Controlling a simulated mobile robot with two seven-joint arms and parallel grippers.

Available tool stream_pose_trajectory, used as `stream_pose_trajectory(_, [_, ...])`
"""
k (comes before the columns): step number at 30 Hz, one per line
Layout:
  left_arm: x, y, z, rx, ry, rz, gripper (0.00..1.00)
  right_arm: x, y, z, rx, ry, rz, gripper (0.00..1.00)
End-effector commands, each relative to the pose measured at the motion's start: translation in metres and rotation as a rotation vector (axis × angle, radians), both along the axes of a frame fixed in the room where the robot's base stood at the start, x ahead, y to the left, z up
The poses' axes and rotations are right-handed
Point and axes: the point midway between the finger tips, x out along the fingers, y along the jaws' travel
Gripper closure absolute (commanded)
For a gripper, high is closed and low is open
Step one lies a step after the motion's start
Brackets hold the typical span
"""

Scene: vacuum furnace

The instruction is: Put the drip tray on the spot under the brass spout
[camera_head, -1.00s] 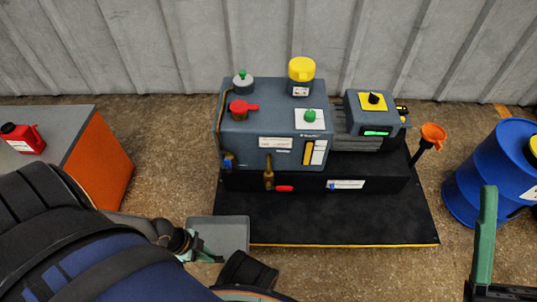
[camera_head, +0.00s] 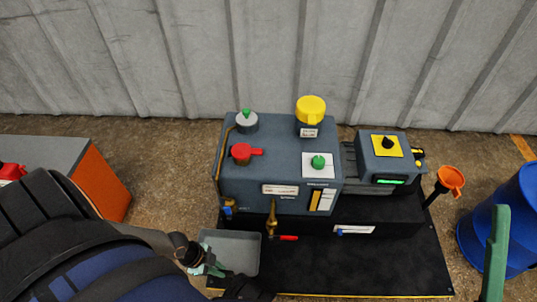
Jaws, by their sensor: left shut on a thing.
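The drip tray (camera_head: 246,238) is a shallow grey open tray at the lower middle. It overlaps the left front part of the black base in the picture, just left of and below the brass spout (camera_head: 271,222). My left gripper (camera_head: 212,268) is shut on the tray's left side; the arm hides part of the tray's near edge. I cannot tell whether the tray touches the base. The spot under the spout cannot be made out.
The grey furnace unit (camera_head: 258,165) stands on the black base (camera_head: 350,262). A red-handled valve (camera_head: 288,238) sits beside the spout. An orange funnel (camera_head: 451,180) and blue drum (camera_head: 500,222) stand right. An orange-sided grey bench (camera_head: 104,185) is left.

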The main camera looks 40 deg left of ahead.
Motion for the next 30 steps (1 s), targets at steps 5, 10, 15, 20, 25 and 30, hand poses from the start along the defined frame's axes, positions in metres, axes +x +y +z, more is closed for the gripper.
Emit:
stream_pose_trajectory(5, [0.029, -0.045, 0.004, -0.007, -0.006, 0.003, 1.00, 0.000, -0.001, 0.013, 0.008, -0.003, 0.003, 0.43])
stream_pose_trajectory(10, [0.053, -0.083, 0.001, -0.006, -0.005, 0.002, 1.00, 0.000, -0.001, 0.009, 0.008, -0.003, 0.003, 0.43])
stream_pose_trajectory(15, [0.069, -0.107, 0.000, -0.002, -0.004, 0.001, 1.00, 0.000, -0.001, 0.005, 0.004, -0.002, 0.002, 0.43])
stream_pose_trajectory(20, [0.074, -0.115, 0.000, -0.002, -0.003, 0.001, 1.00, 0.000, -0.001, 0.003, 0.002, -0.002, 0.001, 0.43])
stream_pose_trajectory(25, [0.080, -0.125, -0.009, 0.000, -0.001, 0.000, 1.00, 0.000, 0.000, -0.007, -0.002, -0.004, 0.000, 0.43])
stream_pose_trajectory(30, [0.080, -0.125, -0.034, -0.001, -0.003, 0.001, 1.00, 0.002, 0.002, -0.030, -0.025, 0.006, -0.010, 0.43])
